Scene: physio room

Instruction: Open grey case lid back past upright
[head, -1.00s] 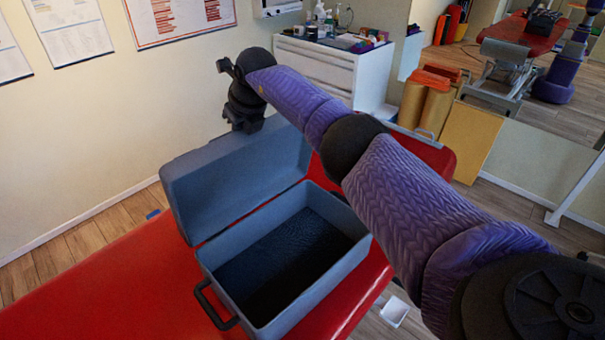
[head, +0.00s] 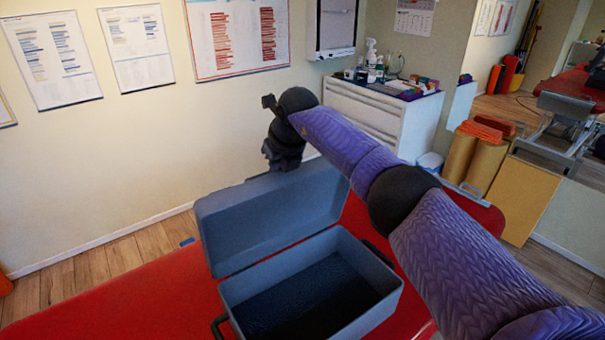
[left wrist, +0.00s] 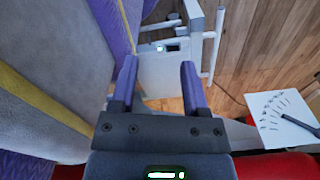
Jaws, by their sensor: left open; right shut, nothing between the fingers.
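The grey case (head: 375,310) sits open on the red treatment table, its dark inside empty as far as I see. Its grey lid (head: 265,220) stands up along the far side, near upright; I cannot tell exactly whether it is past upright. My right gripper (head: 282,160) is shut and empty at the lid's top edge; its tips are partly hidden there and contact is unclear. My left gripper (left wrist: 158,68) is out of the head view. In the left wrist view it is open and empty, away from the case.
The red table (head: 130,290) has free room left of the case. A wall with posters (head: 236,38) is behind it. A white drawer cabinet (head: 375,115) with bottles stands beyond. A white sheet with small items (left wrist: 282,118) shows in the left wrist view.

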